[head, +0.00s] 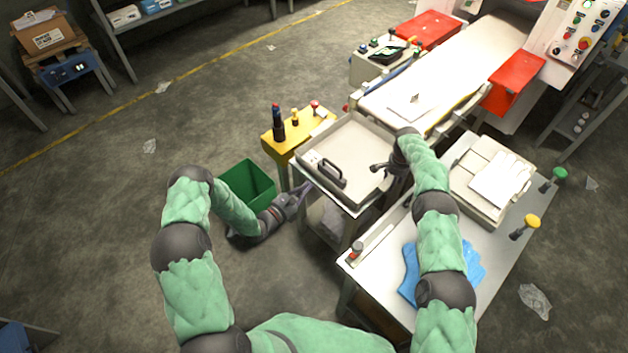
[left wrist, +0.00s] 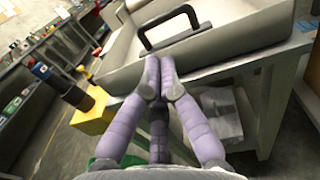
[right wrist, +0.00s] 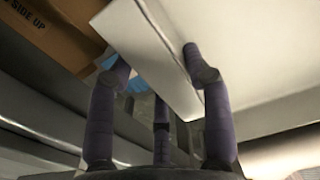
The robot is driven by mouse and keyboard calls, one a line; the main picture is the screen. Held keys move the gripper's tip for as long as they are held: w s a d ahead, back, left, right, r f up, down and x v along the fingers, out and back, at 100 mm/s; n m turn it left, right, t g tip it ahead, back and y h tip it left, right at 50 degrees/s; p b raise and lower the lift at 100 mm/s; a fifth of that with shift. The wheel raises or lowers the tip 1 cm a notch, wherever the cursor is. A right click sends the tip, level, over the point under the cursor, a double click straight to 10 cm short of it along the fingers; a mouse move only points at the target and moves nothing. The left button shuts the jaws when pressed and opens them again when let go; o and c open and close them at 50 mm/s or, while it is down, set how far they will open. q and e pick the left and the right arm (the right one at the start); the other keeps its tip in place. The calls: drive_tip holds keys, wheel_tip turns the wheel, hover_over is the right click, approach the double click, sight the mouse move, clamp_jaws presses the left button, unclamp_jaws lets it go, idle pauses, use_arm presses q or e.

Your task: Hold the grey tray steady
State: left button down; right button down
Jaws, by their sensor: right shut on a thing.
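The grey tray (head: 352,142) sits on a small stand beside the conveyor's end, with a dark handle (head: 331,173) on its near side. The tray's wall (left wrist: 225,45) and handle (left wrist: 168,25) also show in the left wrist view. My right gripper (head: 384,170) is at the tray's right side. In the right wrist view, its fingers (right wrist: 155,65) straddle the pale tray wall (right wrist: 150,50) and are shut on it. My left gripper (head: 306,187) is at the tray's near left corner. Its fingers (left wrist: 159,70) are together with nothing visible between them; I cannot tell whether they touch the wall.
The conveyor (head: 445,75) is behind.

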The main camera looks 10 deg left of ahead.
sight(330, 164)
use_arm(q)
drive_tip(key=x, duration=1)
drive_tip(key=shift+w+r, duration=0.3)
drive_tip(key=shift+w, duration=0.2)
idle(0.3)
drive_tip(key=shift+x, duration=1.1)
